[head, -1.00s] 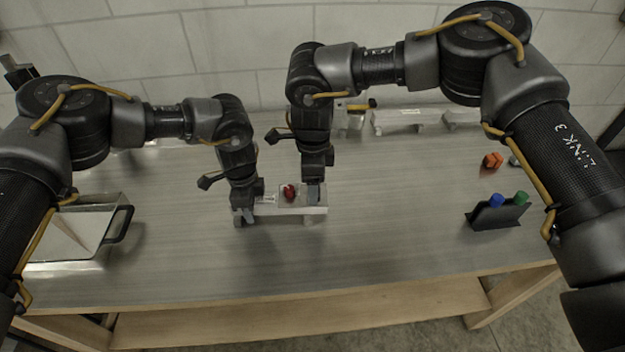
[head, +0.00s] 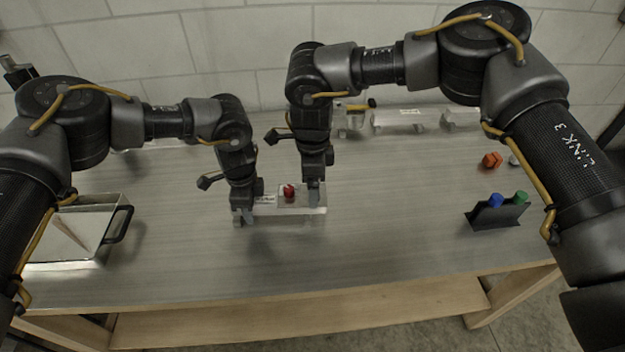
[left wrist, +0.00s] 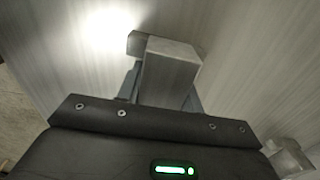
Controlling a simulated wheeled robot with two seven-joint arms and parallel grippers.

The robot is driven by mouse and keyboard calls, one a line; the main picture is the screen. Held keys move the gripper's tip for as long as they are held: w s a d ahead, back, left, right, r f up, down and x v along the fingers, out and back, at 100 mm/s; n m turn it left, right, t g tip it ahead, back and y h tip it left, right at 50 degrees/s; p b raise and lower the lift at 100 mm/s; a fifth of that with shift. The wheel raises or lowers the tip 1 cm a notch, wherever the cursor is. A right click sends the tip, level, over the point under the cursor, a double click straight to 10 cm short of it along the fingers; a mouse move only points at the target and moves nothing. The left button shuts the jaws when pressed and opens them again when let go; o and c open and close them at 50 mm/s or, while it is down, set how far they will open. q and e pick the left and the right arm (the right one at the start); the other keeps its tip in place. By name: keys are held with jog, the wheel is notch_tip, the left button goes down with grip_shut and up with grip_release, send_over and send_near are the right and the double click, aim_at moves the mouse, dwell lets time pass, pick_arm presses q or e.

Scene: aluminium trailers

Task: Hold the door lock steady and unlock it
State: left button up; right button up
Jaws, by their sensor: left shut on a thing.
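The door lock (head: 283,216) is a pale metal bar raised above the bench, with a red knob (head: 289,192) on a plate near its right end. My left gripper (head: 246,214) is at the bar's left end, shut on it. In the left wrist view, the squared end of the door lock (left wrist: 170,72) sits between the fingers of my left gripper (left wrist: 165,85). My right gripper (head: 314,193) points down at the bar's right end, just right of the red knob. Its finger gap and any contact are too small to make out.
The grey bench (head: 370,245) is clear in front of the lock. A metal tray (head: 85,262) with a black handle stands at the left. A black holder (head: 497,216) with blue and green items stands at the right, with an orange piece (head: 491,160) behind it. Metal blocks (head: 398,122) line the back.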

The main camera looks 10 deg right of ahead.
notch_tip(320, 180, up, 12)
dwell(0.5)
pick_arm(q)
jog(key=o, duration=1.2)
